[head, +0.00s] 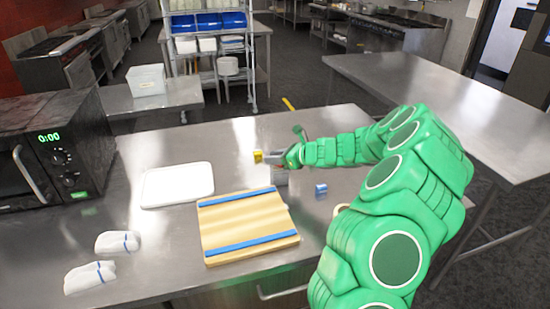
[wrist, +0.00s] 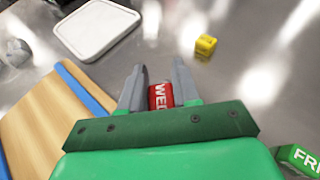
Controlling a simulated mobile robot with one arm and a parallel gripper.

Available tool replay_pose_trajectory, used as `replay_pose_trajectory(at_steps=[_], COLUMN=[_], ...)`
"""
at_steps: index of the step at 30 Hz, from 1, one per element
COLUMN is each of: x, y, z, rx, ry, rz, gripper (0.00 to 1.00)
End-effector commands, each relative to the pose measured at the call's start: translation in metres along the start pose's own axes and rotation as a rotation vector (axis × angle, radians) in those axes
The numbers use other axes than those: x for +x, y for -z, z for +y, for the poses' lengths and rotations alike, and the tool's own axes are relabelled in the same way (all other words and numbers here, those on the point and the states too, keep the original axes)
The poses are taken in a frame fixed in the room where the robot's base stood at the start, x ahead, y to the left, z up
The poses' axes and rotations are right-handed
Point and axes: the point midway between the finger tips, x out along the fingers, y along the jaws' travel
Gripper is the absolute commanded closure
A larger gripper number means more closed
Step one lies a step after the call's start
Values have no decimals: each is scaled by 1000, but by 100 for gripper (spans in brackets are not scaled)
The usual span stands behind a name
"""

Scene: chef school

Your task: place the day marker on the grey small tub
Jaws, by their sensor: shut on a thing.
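My gripper (head: 272,158) is over the table to the right of the white tray. In the wrist view my gripper (wrist: 160,82) is shut on a red block (wrist: 160,96) with white letters, seemingly "WED". The red block does not show clearly in the head view. A small grey shape (head: 280,178) just below my gripper may be the grey small tub; it is mostly hidden and I cannot tell for sure. A yellow block (wrist: 206,45) stands on the table beyond the fingertips, also in the head view (head: 258,156).
A green block (wrist: 298,160) marked "FRI" and a blue block (head: 321,188) stand nearby. A wooden board (head: 245,225) with blue strips, a white tray (head: 178,184), rolled towels (head: 117,242) and a microwave (head: 60,150) take up the table's left and front. A beige rim (head: 340,209) shows beside my arm.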

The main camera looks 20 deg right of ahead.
Motion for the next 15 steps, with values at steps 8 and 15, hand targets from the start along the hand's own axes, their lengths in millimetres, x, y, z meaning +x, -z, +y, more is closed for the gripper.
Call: replay_pose_trajectory(at_steps=[8, 15], x=[1, 1], y=[2, 2], z=[0, 0], rx=[1, 1], ry=[0, 0], rz=[0, 0], gripper=[98, 44])
